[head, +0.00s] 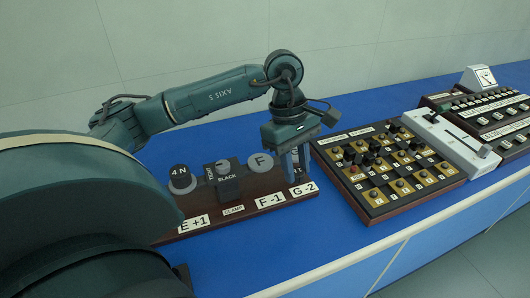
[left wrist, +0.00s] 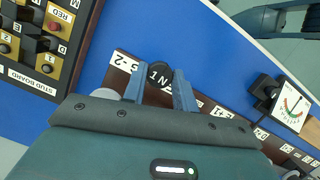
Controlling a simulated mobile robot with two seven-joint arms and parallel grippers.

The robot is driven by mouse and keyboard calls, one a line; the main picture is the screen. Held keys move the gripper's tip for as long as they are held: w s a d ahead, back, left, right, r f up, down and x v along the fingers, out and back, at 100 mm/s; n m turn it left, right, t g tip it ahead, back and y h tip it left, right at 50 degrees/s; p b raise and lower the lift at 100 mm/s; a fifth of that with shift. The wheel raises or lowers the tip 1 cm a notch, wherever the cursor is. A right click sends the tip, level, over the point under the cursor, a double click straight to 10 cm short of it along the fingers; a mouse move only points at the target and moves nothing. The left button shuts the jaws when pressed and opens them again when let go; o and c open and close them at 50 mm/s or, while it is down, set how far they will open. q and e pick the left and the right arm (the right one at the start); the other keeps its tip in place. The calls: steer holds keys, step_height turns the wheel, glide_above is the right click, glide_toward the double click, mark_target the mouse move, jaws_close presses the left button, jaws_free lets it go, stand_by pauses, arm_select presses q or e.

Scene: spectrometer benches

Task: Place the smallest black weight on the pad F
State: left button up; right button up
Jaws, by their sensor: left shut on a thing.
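My left gripper (head: 296,164) points down over the right end of the dark wooden pad board (head: 240,211), near the label G -2. In the left wrist view, its blue fingers (left wrist: 160,90) are shut on a small black weight (left wrist: 160,70) marked 1 N. I cannot tell whether the weight touches the board. Pad F (head: 260,160), a grey disc with the letter F, shows empty just left of the gripper. A black weight (head: 180,178) marked 4 N stands behind the label E +1. My right gripper is out of view.
A dark clamp block (head: 227,182) marked BLACK stands between the 4 N weight and pad F. The stud board (head: 354,190) with several knobs lies to the right. A white slider unit (head: 450,141) is farther right. Blue bench top (head: 312,228) is clear in front.

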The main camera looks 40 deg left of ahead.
arm_select(q)
steer(key=a+r+n+t+y, duration=0.1)
steer(key=a+r+n+t, duration=0.3)
steer(key=n, duration=0.8)
step_height(320, 180, up, 3)
steer(key=n+y, duration=0.3)
steer(key=n, duration=0.8)
glide_above(261, 160)
steer(key=shift+n, duration=0.3)
steer(key=f, duration=0.9)
steer(key=shift+s+d+f, duration=0.15)
steer(key=shift+s+f, duration=0.05)
steer(key=shift+s, duration=0.2)
steer(key=shift+f, duration=0.1)
steer(key=o, duration=1)
steer(key=v, duration=1.2)
steer(key=shift+w+d+r, duration=0.1)
steer(key=shift+w+r, duration=0.1)
steer(key=shift+r, duration=0.05)
steer(key=shift+f+g, duration=0.1)
steer(key=shift+g, duration=0.2)
